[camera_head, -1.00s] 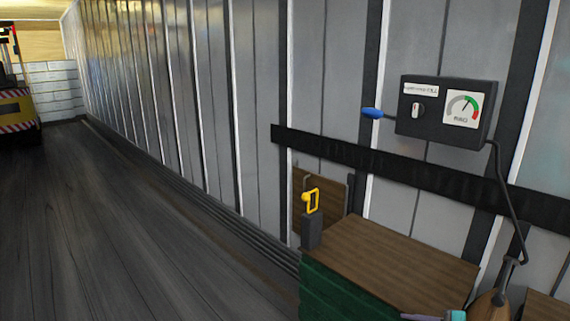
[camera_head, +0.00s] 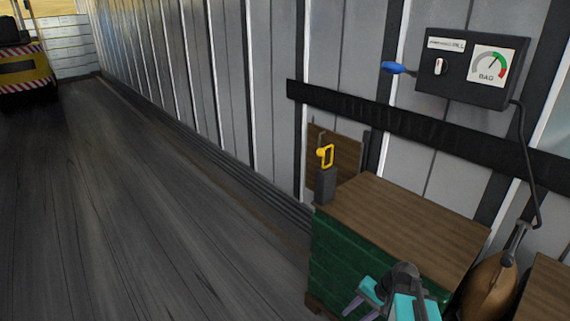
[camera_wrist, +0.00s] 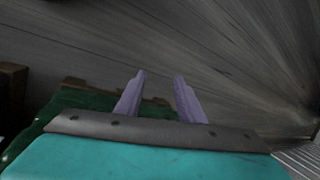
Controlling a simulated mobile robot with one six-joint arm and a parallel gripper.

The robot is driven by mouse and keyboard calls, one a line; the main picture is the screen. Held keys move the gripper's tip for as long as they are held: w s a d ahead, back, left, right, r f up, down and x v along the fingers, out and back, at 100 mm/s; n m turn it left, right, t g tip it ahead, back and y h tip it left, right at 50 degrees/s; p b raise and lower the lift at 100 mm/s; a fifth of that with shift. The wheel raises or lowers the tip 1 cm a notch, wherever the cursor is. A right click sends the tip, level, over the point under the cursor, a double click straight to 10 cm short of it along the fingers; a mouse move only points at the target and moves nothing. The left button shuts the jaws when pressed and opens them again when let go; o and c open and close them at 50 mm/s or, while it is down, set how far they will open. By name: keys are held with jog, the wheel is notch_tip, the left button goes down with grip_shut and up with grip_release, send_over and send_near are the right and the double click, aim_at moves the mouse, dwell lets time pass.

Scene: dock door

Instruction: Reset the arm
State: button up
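My gripper (camera_head: 358,303) shows at the bottom of the head view, teal and dark grey with pale purple fingers. It is in front of the green side of a crate with a brown wooden top (camera_head: 405,222). In the wrist view the two purple fingers (camera_wrist: 160,97) stand apart with nothing between them. The green crate side (camera_wrist: 85,98) lies below and left of them, and dark floor boards lie beyond. Much of my arm is outside the head view.
A black control box (camera_head: 473,68) with a gauge and a blue-tipped lever (camera_head: 394,68) hangs on the ribbed wall. A yellow handle on a grey block (camera_head: 326,184) stands at the crate's corner. A brown bag (camera_head: 488,290) sits at right. The floor (camera_head: 150,210) at left is clear.

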jog(key=a+f+n+h, duration=0.4)
jog(key=a+n+h, duration=0.1)
jog(key=a+n, duration=0.1)
jog(key=s+f+g+b, duration=0.3)
jog(key=s+f+b, duration=0.2)
jog(key=s+f, duration=0.8)
jog(key=s+f+g+b, duration=0.2)
jog(key=s+f+b, duration=0.3)
jog(key=s+f, duration=0.85)
notch_tip(320, 180, up, 11)
jog(key=g+p, duration=0.1)
jog(key=p, duration=1.1)
jog(key=shift+w+n, duration=0.15)
jog(key=shift+n, duration=0.15)
jog(key=shift+f, duration=0.1)
jog(key=shift+c, duration=0.5)
dwell(0.4)
